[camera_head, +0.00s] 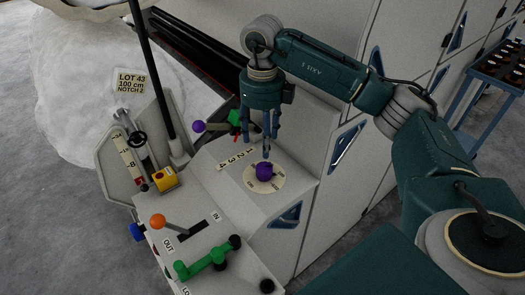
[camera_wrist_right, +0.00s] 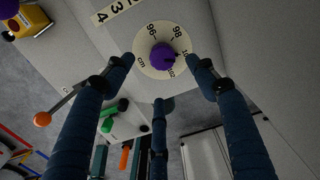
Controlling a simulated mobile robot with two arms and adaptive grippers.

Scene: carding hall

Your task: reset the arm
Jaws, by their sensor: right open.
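My right arm reaches in from the right in the head view. Its gripper (camera_head: 262,140) points down over the machine's sloped panel, with its blue fingers spread and nothing between them. Just below the fingertips is a purple knob (camera_head: 264,171) on a round pale dial (camera_head: 250,182). In the right wrist view the knob (camera_wrist_right: 162,56) and dial (camera_wrist_right: 144,66) lie at the top centre, beyond the open fingers (camera_wrist_right: 162,80). The fingers look clear of the knob, though the exact gap is hard to judge. My left gripper is not in view.
Beside the dial are an orange-knobbed lever (camera_head: 158,221), a green handle (camera_head: 208,258) and a purple-ended lever (camera_head: 199,127). A yellow box (camera_head: 165,179), a dark pole (camera_head: 152,70) and a "LOT 43" card (camera_head: 131,82) are left. A blue rack (camera_head: 490,90) stands at right.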

